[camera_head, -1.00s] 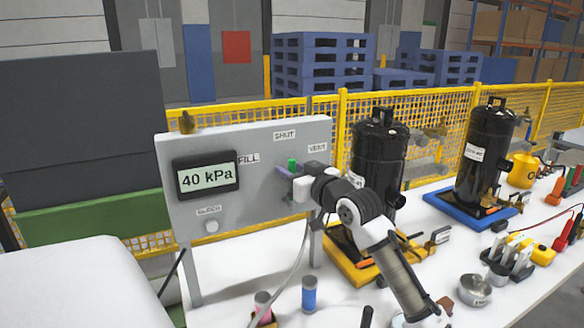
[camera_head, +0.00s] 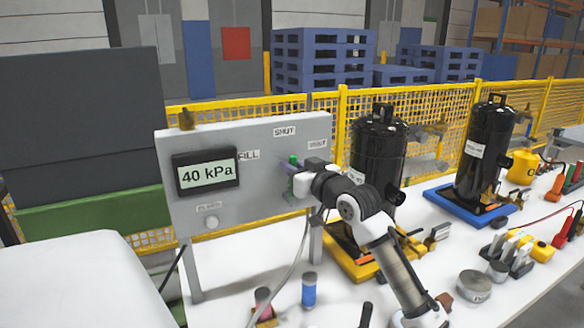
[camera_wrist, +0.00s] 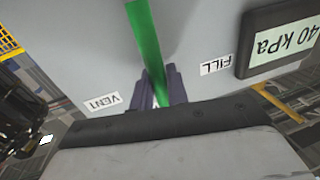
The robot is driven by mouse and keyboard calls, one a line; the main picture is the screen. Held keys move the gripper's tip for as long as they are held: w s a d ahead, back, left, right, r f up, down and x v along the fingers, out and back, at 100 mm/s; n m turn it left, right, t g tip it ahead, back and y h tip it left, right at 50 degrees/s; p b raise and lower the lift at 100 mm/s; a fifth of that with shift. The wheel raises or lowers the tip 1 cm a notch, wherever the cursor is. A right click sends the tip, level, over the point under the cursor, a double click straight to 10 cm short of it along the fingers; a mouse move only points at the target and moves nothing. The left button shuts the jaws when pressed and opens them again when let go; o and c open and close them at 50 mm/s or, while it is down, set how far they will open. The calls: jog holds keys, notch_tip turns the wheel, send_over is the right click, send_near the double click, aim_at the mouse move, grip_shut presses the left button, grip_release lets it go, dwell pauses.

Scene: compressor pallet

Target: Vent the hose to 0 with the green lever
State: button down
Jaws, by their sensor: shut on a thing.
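The grey panel (camera_head: 260,203) stands upright on the white table. Its display (camera_head: 206,175) reads 40 kPa. Labels FILL, SHUT and VENT (camera_head: 317,144) are on its face. The green lever (camera_head: 293,160) shows only partly in the head view, behind my gripper (camera_head: 296,178). In the wrist view the green lever (camera_wrist: 146,45) runs up from between the fingers of my gripper (camera_wrist: 160,90), which is shut on it. There the lever lies between the VENT and FILL labels, touching neither. The lever's far end is cut off by the wrist picture's top edge.
A grey hose (camera_head: 295,265) hangs in front of the panel. Two black tanks stand at the right, the nearer (camera_head: 377,155) behind my arm. A blue cylinder (camera_head: 309,290) and a pink one (camera_head: 263,300) stand in front.

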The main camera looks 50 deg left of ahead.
jog(key=w+d+f+m+t+y, duration=0.1)
jog(key=w+d+f+m, duration=0.1)
jog(key=w+m, duration=0.5)
jog(key=shift+f+m+y+p, duration=0.35)
jog(key=shift+f+m, duration=0.4)
jog(key=shift+m, duration=0.95)
jog(key=c, duration=1.4)
grip_release()
jog(key=shift+c, duration=0.2)
